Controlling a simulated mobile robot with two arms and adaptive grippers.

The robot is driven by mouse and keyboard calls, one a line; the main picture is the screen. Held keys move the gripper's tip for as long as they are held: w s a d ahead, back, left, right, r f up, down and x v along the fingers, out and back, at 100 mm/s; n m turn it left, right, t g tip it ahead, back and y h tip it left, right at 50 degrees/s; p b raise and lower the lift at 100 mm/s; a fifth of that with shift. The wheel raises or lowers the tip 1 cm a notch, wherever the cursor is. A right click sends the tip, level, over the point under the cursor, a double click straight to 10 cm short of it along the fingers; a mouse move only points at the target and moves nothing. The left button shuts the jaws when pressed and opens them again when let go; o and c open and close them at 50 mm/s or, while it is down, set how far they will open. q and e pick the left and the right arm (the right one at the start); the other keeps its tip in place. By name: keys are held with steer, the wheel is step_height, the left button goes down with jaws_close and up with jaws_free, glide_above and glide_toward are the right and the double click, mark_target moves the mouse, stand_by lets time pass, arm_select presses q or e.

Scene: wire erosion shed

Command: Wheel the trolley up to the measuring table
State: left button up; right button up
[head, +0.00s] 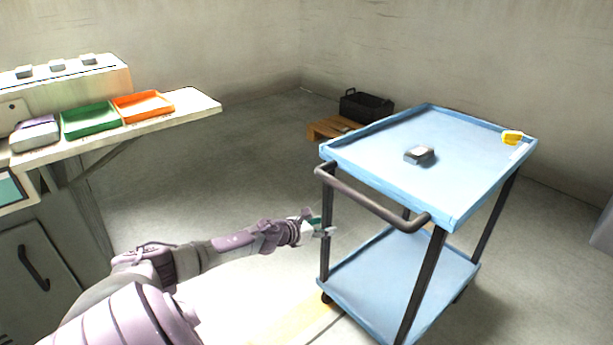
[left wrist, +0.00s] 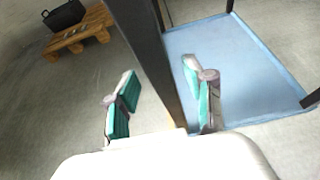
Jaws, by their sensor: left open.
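The trolley has a light blue top tray (head: 370,150), a lower blue shelf (head: 390,280), dark legs and a dark handle bar (head: 372,196) on its near left side. It stands upright on the floor at the right of the head view. My left gripper (head: 319,226) is open, below the handle at the trolley's left leg. In the left wrist view, the dark leg (left wrist: 155,60) shows between the spread fingers (left wrist: 160,76); I cannot tell whether they touch it. My right gripper is not in view. I cannot identify the measuring table for sure.
A grey block (head: 419,155) and a yellow item (head: 512,137) lie on the top tray. A bench (head: 190,111) with a green tray (head: 89,121) and an orange tray (head: 143,107) stands left. The floor between is clear.

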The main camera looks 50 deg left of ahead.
arm_select(q)
steer(key=v, duration=1)
steer(key=shift+r, duration=0.2)
steer(key=shift+d, duration=0.15)
